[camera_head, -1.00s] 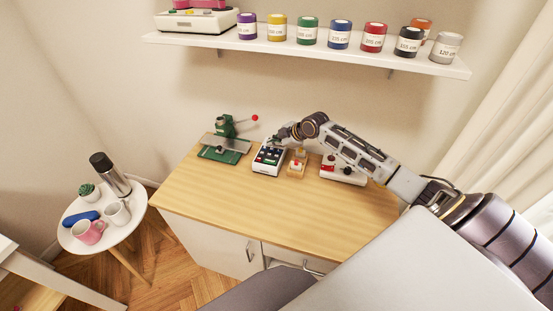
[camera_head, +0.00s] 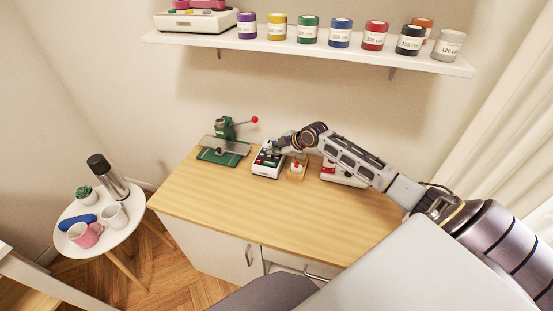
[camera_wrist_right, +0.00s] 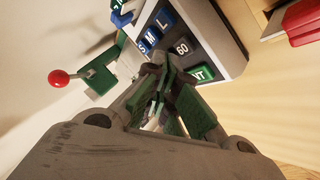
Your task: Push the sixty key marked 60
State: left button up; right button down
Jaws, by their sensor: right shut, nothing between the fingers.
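The keypad device (camera_head: 266,172) is a white box with a dark key panel on the wooden cabinet top. In the right wrist view, the dark key marked 60 (camera_wrist_right: 182,48) sits between a row of blue letter keys (camera_wrist_right: 164,18) and a green key (camera_wrist_right: 201,73) whose label ends in NT. My right gripper (camera_head: 273,150) is over the keypad and hides part of its keys. In the wrist view its fingertips (camera_wrist_right: 160,68) are shut and empty, close beside the 60 key. I cannot tell whether they touch the panel. My left gripper is not in view.
A green press with a red-knobbed lever (camera_head: 224,143) stands left of the keypad. A small orange-brown item (camera_head: 297,171) and a white-and-red device (camera_head: 335,175) are to the right. The front of the cabinet top (camera_head: 270,215) is clear. A shelf (camera_head: 300,48) with colored spools hangs above.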

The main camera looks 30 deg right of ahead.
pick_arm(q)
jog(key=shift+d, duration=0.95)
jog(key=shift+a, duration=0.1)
pick_arm(e)
jog(key=shift+f, duration=0.1)
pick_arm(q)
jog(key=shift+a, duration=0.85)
pick_arm(e)
jog(key=shift+f, duration=0.1)
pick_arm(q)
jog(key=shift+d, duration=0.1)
pick_arm(e)
jog(key=shift+f, duration=0.1)
jog(key=shift+f, duration=0.1)
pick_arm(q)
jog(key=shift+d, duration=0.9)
